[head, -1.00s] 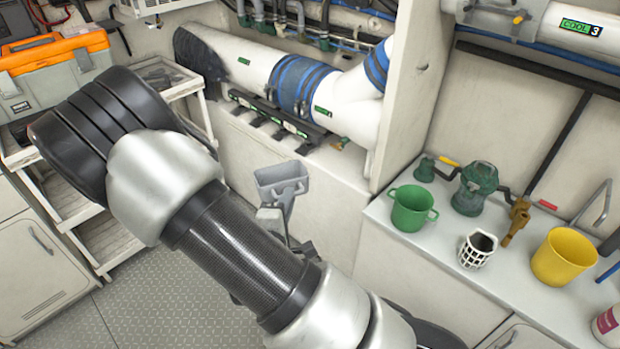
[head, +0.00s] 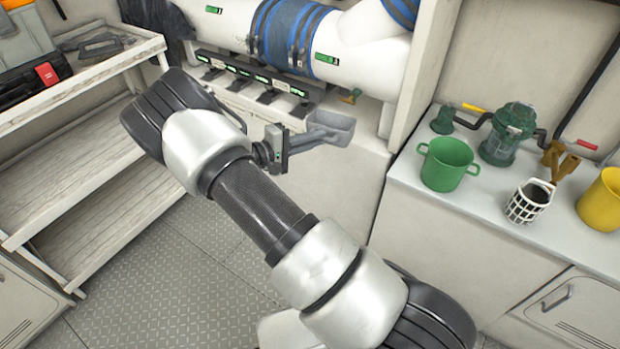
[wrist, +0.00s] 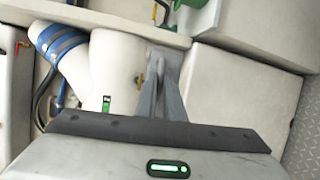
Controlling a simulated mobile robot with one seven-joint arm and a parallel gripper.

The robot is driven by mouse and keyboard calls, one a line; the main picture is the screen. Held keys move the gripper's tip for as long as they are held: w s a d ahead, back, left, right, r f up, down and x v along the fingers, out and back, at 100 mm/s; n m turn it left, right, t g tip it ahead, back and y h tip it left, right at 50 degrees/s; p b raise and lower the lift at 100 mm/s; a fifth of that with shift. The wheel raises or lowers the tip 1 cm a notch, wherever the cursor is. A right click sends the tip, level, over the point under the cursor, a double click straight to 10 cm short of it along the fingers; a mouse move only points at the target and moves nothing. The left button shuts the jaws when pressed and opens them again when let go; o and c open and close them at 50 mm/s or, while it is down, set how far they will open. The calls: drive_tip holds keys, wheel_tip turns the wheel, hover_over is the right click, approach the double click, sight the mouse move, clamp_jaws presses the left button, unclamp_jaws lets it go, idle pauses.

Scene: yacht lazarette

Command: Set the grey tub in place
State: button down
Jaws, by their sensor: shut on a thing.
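The grey tub (head: 333,127) shows in the head view, in front of the white ledge below the large pipe and left of the counter. My gripper (head: 312,138) is shut on the tub at its left side and holds it off the floor, with its open top facing up. In the wrist view my gripper's fingers (wrist: 164,103) point away from the camera and sit close together. The tub is mostly hidden behind them there, and its exact grip point is too small to tell.
The counter on the right holds a green pot (head: 448,164), a white basket (head: 527,203), a yellow bucket (head: 604,203) and a green pump (head: 508,135). Shelves (head: 88,170) stand at left. The floor (head: 215,260) is clear.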

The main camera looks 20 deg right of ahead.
wheel_tip(320, 180, down, 10)
drive_tip(key=w+m+g+b, duration=0.2)
drive_tip(key=b, duration=0.1)
drive_tip(key=shift+w, duration=0.25)
drive_tip(key=shift+a+f+h+b, duration=0.1)
drive_tip(key=shift+h+b, duration=0.3)
drive_tip(key=shift+b, duration=0.15)
drive_tip(key=shift+a+f+m+h+b, duration=0.1)
drive_tip(key=shift+m+h+b, duration=0.2)
drive_tip(key=shift+b, duration=0.6)
drive_tip(key=w+d+b, duration=0.5)
drive_tip(key=w+d, duration=0.4)
drive_tip(key=d, duration=0.3)
drive_tip(key=shift+w+d+r, duration=0.2)
drive_tip(key=shift+w+d, duration=0.1)
drive_tip(key=shift+w, duration=0.1)
drive_tip(key=shift+d, duration=0.1)
idle(0.7)
drive_tip(key=shift+w+f, duration=0.1)
drive_tip(key=shift+f, duration=0.35)
idle(1.0)
